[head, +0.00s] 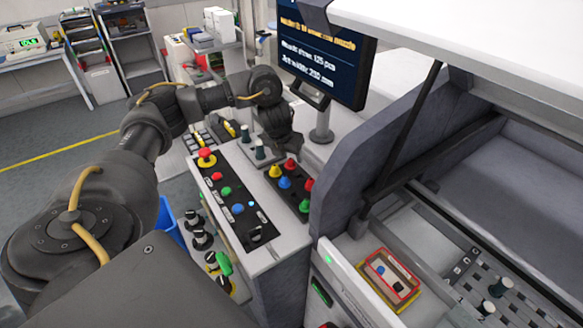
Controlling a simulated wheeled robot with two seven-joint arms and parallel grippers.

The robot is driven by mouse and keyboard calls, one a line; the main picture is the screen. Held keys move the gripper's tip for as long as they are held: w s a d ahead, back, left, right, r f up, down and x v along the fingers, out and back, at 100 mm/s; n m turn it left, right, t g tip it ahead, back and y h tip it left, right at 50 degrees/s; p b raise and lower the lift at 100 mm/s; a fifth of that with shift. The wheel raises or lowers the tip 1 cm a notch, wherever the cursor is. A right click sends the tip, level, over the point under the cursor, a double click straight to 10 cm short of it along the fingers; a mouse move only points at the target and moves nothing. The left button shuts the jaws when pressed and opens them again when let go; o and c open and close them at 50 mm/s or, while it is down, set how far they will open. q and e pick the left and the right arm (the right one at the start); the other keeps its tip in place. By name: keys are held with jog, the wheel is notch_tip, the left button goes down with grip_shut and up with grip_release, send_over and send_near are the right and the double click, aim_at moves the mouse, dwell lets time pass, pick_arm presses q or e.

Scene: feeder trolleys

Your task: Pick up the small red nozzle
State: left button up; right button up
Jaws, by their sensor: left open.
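A dark rack (270,190) on the grey cabinet holds several coloured nozzle-like pieces. One red piece (290,165) stands at its far end, close to a yellow piece (274,171) and a blue piece (284,184). Another red piece (308,184) stands at the right edge, with a green one (304,207) nearer me. I cannot tell surely which red piece is smaller. My left gripper (282,147) is open, pointing down just beyond the rack's far end, apart from the red pieces as far as I can see. My right gripper is out of view.
A button panel (234,205) with a red stop knob lies left of the rack. A monitor (325,58) stands behind. A grey machine with a raised lid (460,35) fills the right side. A red-and-yellow framed tray (390,253) lies inside it.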

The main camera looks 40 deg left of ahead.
aim_at(289, 160)
pick_arm(q)
jog(key=shift+f, duration=0.3)
jog(key=b+x, duration=0.1)
jog(key=x, duration=0.3)
jog(key=shift+w+a+f+b, duration=0.25)
jog(key=shift+w+f+b, duration=0.05)
jog(key=shift+w+b, duration=0.1)
jog(key=shift+s+r, duration=0.1)
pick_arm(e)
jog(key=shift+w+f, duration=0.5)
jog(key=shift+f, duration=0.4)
pick_arm(q)
jog(key=shift+c, duration=0.3)
jog(key=c, duration=1)
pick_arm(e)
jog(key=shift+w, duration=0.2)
